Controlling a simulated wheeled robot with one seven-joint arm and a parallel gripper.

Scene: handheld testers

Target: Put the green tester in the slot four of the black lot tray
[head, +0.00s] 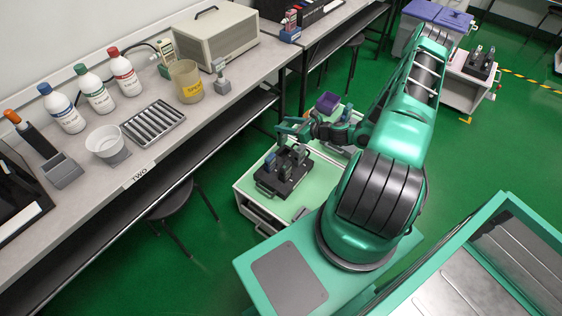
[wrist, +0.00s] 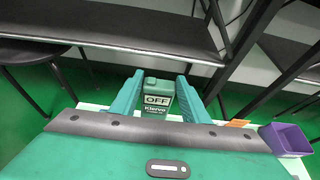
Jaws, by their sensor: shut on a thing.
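A green tester (wrist: 157,100) with a white panel reading OFF stands between the two teal fingers of my gripper (wrist: 158,88) in the wrist view. The fingers are shut on its sides. In the head view my gripper (head: 290,127) is above the far side of a small cart, close to a black tray (head: 291,186). The tray holds several upright dark testers, one with a bluish face (head: 270,161). The held tester is hard to make out in the head view. The slot numbers are too small to read.
The tray stands on the cart's pale green top (head: 250,184). A purple bin (head: 327,102) is behind my gripper, and also shows in the wrist view (wrist: 287,138). A long grey bench (head: 205,105) with bottles is to the left. Another black tray (head: 478,68) stands far right.

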